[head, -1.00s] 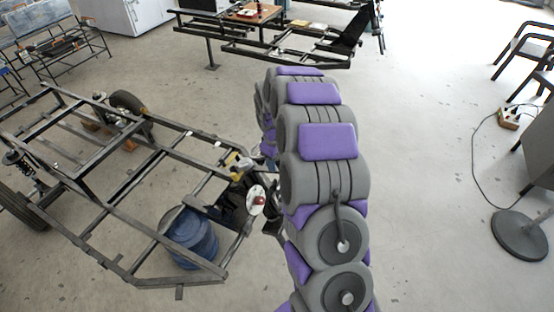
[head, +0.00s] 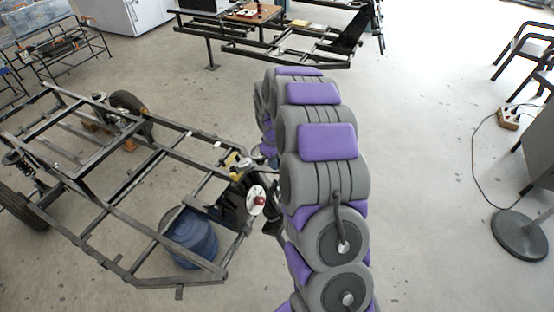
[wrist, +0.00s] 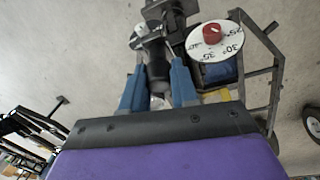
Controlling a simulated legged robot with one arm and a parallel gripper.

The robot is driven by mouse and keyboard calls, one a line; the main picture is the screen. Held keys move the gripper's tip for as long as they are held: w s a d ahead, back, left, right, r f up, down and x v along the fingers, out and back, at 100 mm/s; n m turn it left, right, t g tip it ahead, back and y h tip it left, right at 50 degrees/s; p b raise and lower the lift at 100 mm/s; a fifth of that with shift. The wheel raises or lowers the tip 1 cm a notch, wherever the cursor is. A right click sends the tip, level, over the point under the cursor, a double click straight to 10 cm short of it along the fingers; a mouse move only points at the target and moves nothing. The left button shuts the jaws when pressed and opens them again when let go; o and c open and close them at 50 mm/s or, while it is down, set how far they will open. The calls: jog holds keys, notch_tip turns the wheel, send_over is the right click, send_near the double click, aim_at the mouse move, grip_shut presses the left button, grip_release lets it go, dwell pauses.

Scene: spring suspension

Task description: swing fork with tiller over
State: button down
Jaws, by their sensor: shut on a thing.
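In the wrist view, the two blue fingers of my gripper (wrist: 157,82) are closed on a dark, rounded bar, which I take to be the tiller (wrist: 156,55). The fork is hard to separate from the other dark parts there. A white dial (wrist: 222,50) with degree marks and a red knob (wrist: 212,33) sits just right of the fingers. In the head view, the dial (head: 256,194) is at the right end of the black tube frame (head: 115,208). My arm hides most of the gripper there.
A blue barrel (head: 192,238) stands under the frame's near end. A wheel (head: 130,112) is at its far side. A second frame (head: 290,55) and a wooden board (head: 252,14) are at the back. A round stand base (head: 519,236) and a cable lie right; floor between is clear.

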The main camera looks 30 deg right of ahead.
jog(key=s+a+m+h+b, duration=0.1)
jog(key=s+a+m+h, duration=0.1)
jog(key=a+m, duration=0.3)
jog(key=shift+s+a+f+m+b, duration=0.35)
jog(key=shift+s+a, duration=0.25)
jog(key=shift+a, duration=0.6)
jog(key=c, duration=0.9)
grip_release()
jog(key=shift+o, duration=0.2)
jog(key=p+v, duration=0.2)
jog(key=v, duration=1.5)
jog(key=shift+s+a+p, duration=0.3)
jog(key=shift+a+p, duration=0.05)
jog(key=shift+p, duration=0.05)
